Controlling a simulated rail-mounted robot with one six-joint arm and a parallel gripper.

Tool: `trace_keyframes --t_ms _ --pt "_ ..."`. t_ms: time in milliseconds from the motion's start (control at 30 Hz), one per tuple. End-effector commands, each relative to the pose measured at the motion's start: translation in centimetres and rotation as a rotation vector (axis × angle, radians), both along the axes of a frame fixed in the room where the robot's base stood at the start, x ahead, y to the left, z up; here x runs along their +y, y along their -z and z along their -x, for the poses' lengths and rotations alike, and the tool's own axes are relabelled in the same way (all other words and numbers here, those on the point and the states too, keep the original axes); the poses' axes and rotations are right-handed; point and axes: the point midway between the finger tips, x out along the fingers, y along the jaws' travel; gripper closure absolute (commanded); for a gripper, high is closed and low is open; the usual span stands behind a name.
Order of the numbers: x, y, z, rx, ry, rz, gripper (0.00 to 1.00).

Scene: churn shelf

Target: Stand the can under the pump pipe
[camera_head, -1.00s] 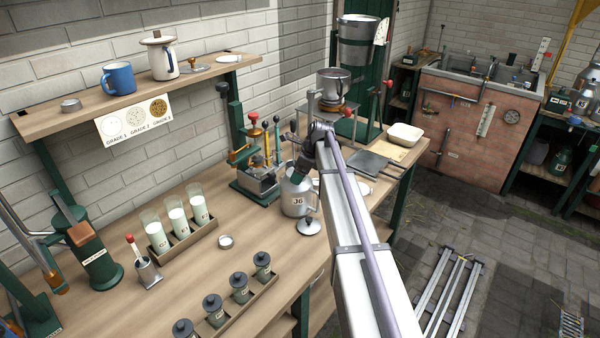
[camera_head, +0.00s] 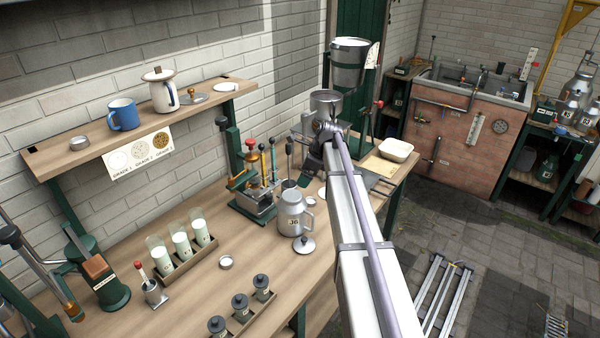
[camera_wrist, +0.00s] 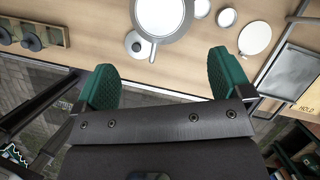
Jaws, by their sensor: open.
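The can (camera_head: 292,214) is a grey metal can with a side handle and a number label, standing upright on the bench. In the wrist view the can (camera_wrist: 163,14) shows from above at the top edge, beyond my fingertips. My gripper's two green fingers (camera_wrist: 165,72) are wide apart with nothing between them. In the head view my arm's dark end (camera_head: 315,160) is above and to the right of the can; the fingertips are hard to make out. A green lever pump (camera_head: 108,280) stands at the left end of the bench. I cannot clearly make out its pipe.
A small lid (camera_head: 303,245) lies beside the can. A lever press (camera_head: 255,190) stands behind it. Racked glasses (camera_head: 181,243), dark-lidded jars (camera_head: 241,307) and a holder with a red-topped rod (camera_head: 152,290) stand toward the left. A shelf (camera_head: 150,120) overhangs the back.

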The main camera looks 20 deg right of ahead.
Motion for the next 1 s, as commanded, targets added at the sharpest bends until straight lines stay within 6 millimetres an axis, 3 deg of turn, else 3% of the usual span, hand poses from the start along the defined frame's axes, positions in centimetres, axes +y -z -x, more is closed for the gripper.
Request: trace_keyframes --t_ms 33,167,267,367,500,600,700,833,1000 --pt "-0.2 -1.1 0.2 0.0 0.0 0.0 0.03" --pt "-0.2 -1.0 0.3 -0.001 -0.004 0.001 0.03" --pt "1.7 -0.7 2.2 -0.017 -0.115 0.038 0.03" --pt "6.9 -0.3 7.6 -0.064 -0.463 0.149 0.03" --pt "14.7 0.3 18.8 -0.145 -1.221 0.333 0.03" --pt "17.9 0.4 25.7 -0.183 -1.721 0.409 0.03" --pt "19.3 0.5 29.8 -0.203 -2.053 0.437 0.03" --pt "19.7 0.5 31.1 -0.211 -2.203 0.441 0.03" --pt "19.7 0.5 30.9 -0.212 -2.205 0.44 0.18"
